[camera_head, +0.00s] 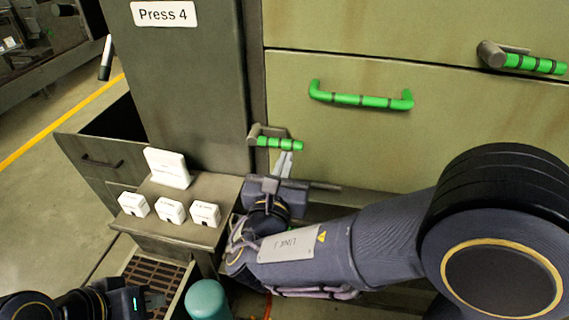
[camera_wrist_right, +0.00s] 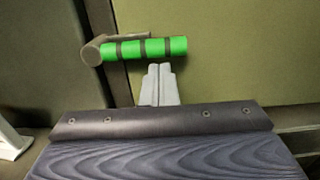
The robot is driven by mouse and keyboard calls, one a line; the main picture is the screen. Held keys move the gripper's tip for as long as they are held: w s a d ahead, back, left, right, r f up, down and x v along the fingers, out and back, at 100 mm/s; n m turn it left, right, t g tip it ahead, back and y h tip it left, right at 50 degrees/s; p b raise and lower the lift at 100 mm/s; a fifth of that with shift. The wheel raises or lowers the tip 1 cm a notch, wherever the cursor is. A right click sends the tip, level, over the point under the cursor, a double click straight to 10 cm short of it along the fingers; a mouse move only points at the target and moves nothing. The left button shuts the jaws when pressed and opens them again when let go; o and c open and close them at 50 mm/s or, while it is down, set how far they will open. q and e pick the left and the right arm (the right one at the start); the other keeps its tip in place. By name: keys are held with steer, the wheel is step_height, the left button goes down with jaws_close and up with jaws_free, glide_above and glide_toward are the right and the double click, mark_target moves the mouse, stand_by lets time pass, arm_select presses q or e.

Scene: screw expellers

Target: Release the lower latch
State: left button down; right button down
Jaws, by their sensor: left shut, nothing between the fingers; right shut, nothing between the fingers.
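The lower latch (camera_head: 277,142) has a grey pivot and a green grip with dark bands. It sits at the left edge of the lower olive panel (camera_head: 340,140), and its grip points right, roughly level. My right gripper (camera_head: 286,158) is shut and empty, just below the green grip. In the right wrist view the latch (camera_wrist_right: 145,49) is just above the closed fingertips (camera_wrist_right: 160,70); I cannot tell whether they touch it. My left arm shows at the bottom left of the head view, but its fingertips are out of view.
A green handle (camera_head: 361,100) is on the same panel, and another green-gripped latch (camera_head: 530,64) is at the upper right. Left of my right gripper, a small shelf (camera_head: 180,232) holds several white boxes. A teal cylinder (camera_head: 207,300) stands below it. Open floor lies at the far left.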

mark_target(286, 145)
steer(key=shift+d+r+n+p, duration=0.1)
steer(key=shift+r+n+p, duration=0.15)
steer(key=shift+n+p, duration=0.25)
step_height(286, 145, up, 4)
steer(key=n+p, duration=0.4)
steer(key=p, duration=0.3)
steer(key=shift+r+p, duration=0.15)
steer(key=shift+p, duration=0.2)
steer(key=w+a+r+n+p, duration=0.1)
steer(key=a+r+p, duration=0.3)
steer(key=r+p, duration=0.1)
steer(key=shift+a+n+p, duration=0.3)
steer(key=shift+a+p, duration=0.1)
steer(key=shift+p, duration=0.15)
steer(key=shift+w+a+y, duration=0.1)
steer(key=shift+y, duration=0.2)
